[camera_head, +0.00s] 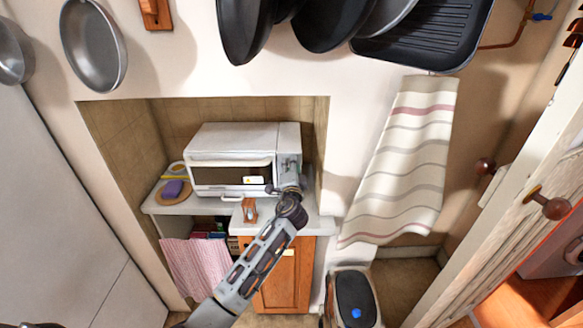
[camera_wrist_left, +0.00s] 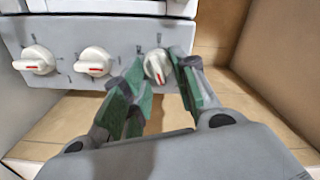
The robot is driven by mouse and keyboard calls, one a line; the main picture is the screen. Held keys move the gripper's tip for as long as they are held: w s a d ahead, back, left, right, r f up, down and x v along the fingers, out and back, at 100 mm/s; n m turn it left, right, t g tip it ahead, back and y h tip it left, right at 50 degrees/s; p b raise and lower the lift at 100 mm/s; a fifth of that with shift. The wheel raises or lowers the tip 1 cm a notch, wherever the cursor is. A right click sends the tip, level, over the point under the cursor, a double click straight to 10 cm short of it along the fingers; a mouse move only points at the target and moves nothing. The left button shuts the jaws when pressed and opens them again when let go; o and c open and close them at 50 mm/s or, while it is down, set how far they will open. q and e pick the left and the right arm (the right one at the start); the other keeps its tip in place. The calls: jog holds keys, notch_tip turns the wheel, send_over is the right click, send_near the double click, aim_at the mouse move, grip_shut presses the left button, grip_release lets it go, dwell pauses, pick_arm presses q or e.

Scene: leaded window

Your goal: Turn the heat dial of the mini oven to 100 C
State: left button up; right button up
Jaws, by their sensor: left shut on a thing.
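The white mini oven (camera_head: 230,145) stands on the counter in the tiled alcove. In the left wrist view its grey control panel (camera_wrist_left: 75,35) carries three white dials with red marks: the left dial (camera_wrist_left: 36,60), the middle dial (camera_wrist_left: 95,61) and the right dial (camera_wrist_left: 157,65). My left gripper (camera_wrist_left: 158,70) is shut on the right dial, one finger on each side. That dial's red mark points downward and slightly right. The panel's lettering is too small to read, so I cannot tell which dial is for heat. In the head view my left gripper (camera_head: 289,187) hides part of the panel. My right gripper is out of view.
A purple thing (camera_head: 173,188) on a round board lies left of the oven. A small wooden object (camera_head: 249,210) stands on the counter (camera_head: 187,208) in front. Pans (camera_head: 93,45) hang above, and a striped towel (camera_head: 405,160) hangs on the right.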

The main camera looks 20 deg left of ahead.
pick_arm(q)
jog(key=o, duration=0.9)
jog(key=shift+d, duration=0.1)
jog(key=shift+c, duration=0.2)
jog(key=v, duration=1.2)
